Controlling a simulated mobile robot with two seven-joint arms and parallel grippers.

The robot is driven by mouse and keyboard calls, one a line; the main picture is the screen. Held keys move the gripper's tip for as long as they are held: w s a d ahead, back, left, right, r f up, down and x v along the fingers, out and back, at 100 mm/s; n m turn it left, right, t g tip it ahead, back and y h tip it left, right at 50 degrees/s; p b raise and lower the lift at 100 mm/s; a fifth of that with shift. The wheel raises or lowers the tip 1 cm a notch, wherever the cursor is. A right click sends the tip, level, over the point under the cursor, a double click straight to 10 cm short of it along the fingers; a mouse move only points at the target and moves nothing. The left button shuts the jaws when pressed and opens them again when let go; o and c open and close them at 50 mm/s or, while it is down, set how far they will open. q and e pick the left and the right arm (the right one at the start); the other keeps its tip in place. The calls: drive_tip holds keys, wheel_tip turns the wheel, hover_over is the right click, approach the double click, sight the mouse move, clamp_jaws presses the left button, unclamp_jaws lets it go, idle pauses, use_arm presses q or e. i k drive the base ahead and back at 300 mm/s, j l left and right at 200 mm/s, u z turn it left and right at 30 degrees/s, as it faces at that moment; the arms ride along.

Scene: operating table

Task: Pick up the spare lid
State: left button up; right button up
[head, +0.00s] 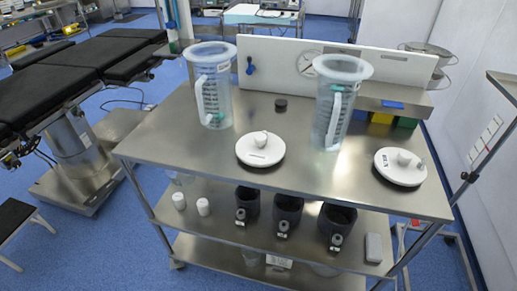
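Two round white lids with knobs lie flat on the steel trolley top. One lid (259,157) is at the front middle and carries a small label. The other lid (400,177) is near the right edge, with dark lettering on its rim and a small spout-like piece; the lettering is too small to read. I cannot tell which of them is the spare lid. Neither gripper is in view.
Two tall clear jugs, the left one (221,93) and the right one (328,117), stand behind the lids. A small dark disc (281,104) lies between them. A white panel (277,65) borders the back. The front left of the trolley top (170,150) is bare.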

sight(264, 149)
drive_tip(key=i+j, duration=0.15)
drive_tip(key=j, duration=0.2)
drive_tip(key=i+j, duration=0.15)
drive_tip(key=j, duration=0.2)
drive_tip(key=i+j, duration=0.15)
drive_tip(key=j, duration=0.2)
drive_tip(key=i+j, duration=0.2)
drive_tip(key=j+z, duration=0.25)
drive_tip(key=z, duration=1.85)
